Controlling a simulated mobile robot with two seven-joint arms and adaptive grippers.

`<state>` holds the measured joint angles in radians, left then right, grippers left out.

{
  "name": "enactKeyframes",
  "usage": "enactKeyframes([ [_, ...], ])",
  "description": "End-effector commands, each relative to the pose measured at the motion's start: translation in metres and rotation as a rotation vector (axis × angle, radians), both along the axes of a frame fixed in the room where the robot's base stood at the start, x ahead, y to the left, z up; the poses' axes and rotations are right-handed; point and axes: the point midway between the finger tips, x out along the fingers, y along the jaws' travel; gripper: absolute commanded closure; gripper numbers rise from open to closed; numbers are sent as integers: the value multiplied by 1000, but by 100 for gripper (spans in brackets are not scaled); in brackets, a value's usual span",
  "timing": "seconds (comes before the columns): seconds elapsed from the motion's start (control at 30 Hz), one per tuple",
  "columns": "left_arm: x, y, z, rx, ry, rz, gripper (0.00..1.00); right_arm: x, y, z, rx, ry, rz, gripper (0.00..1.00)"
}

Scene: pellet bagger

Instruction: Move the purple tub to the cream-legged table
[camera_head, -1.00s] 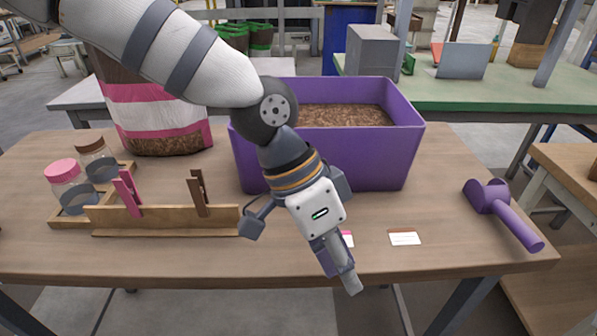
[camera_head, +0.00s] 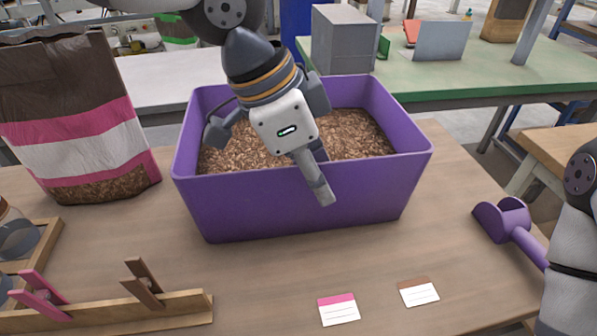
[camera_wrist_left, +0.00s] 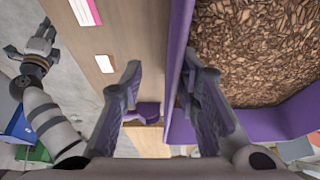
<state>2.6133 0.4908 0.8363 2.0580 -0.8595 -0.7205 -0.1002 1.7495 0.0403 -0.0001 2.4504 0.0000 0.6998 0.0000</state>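The purple tub (camera_head: 310,197), full of brown pellets, stands upright on the wooden table in front of me. The cream-legged table (camera_head: 563,138) is at the right, partly cut off. My right gripper (camera_wrist_left: 32,48) is small in the left wrist view, away from the tub, and its opening is unclear.
A pellet bag (camera_head: 75,125) stands left of the tub. A wooden rack with pegs (camera_head: 150,312) is at front left. Two label cards (camera_head: 339,310) lie in front of the tub. A purple scoop (camera_head: 515,225) lies at right. A green-topped table (camera_head: 460,78) is behind.

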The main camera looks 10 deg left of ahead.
Motion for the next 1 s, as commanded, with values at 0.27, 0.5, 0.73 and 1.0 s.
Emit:
enactKeyframes([
  [0.27, 5, -12, -40, 0, 2, 1, 70, 1, 0, 0, 0, -3, 0, 77],
  [0.5, 6, -13, -41, 0, 0, 1, 82, 1, 0, 0, 0, -3, 0, 77],
  [0.73, 6, -13, -40, -1, 2, 1, 100, 1, 0, 0, 0, -3, 0, 77],
  [1.0, 6, -13, -39, -4, 0, 4, 100, 1, 0, 0, 0, -3, 0, 77],
])
